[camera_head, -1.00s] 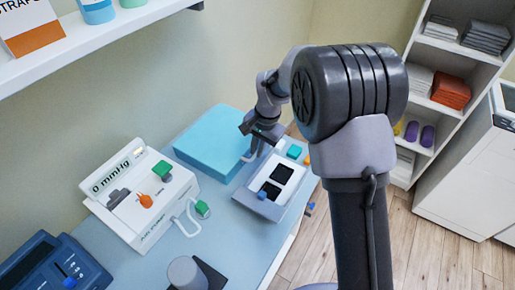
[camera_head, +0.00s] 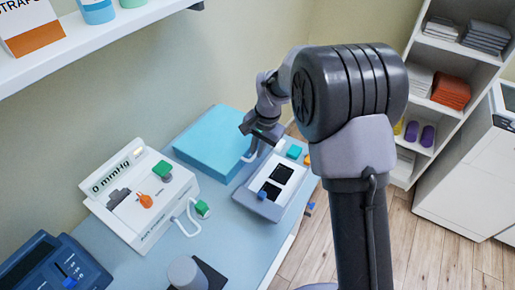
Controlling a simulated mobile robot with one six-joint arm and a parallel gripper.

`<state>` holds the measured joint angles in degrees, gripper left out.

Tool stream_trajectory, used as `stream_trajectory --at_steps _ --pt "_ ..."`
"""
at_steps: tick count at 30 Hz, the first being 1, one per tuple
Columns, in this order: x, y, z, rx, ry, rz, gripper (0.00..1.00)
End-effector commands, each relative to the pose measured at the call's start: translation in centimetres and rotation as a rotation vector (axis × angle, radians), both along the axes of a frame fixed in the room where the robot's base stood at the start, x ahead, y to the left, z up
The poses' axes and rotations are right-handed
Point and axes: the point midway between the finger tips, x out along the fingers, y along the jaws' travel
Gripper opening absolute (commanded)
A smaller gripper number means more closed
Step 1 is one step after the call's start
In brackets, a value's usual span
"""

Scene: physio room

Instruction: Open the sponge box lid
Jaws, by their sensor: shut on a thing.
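A light-blue box (camera_head: 216,142) lies flat on the table against the wall and looks closed; no separate lid edge can be made out. I take it for the sponge box, but no label shows. My gripper (camera_head: 258,135) is at its right end, above the far end of a pale tray (camera_head: 244,206). The jaws are small, dark and partly hidden by the wrist. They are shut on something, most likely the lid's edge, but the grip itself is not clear.
The tray holds two dark pads (camera_head: 282,173), a blue knob and a teal block (camera_head: 294,152). A white pressure device (camera_head: 140,200) with a green block stands left. A dark blue unit (camera_head: 55,268) is front left. A shelf (camera_head: 100,40) overhangs the upper left.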

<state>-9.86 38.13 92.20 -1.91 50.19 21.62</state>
Motion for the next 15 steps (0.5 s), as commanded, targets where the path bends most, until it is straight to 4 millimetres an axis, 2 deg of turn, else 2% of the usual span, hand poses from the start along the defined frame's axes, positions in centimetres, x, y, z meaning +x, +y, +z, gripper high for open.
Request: stream_trajectory --at_steps 10,15 --pt "0.0 0.0 0.2 0.000 0.000 0.000 0.00" --pt "0.1 0.2 1.6 0.001 0.001 -0.001 0.00"
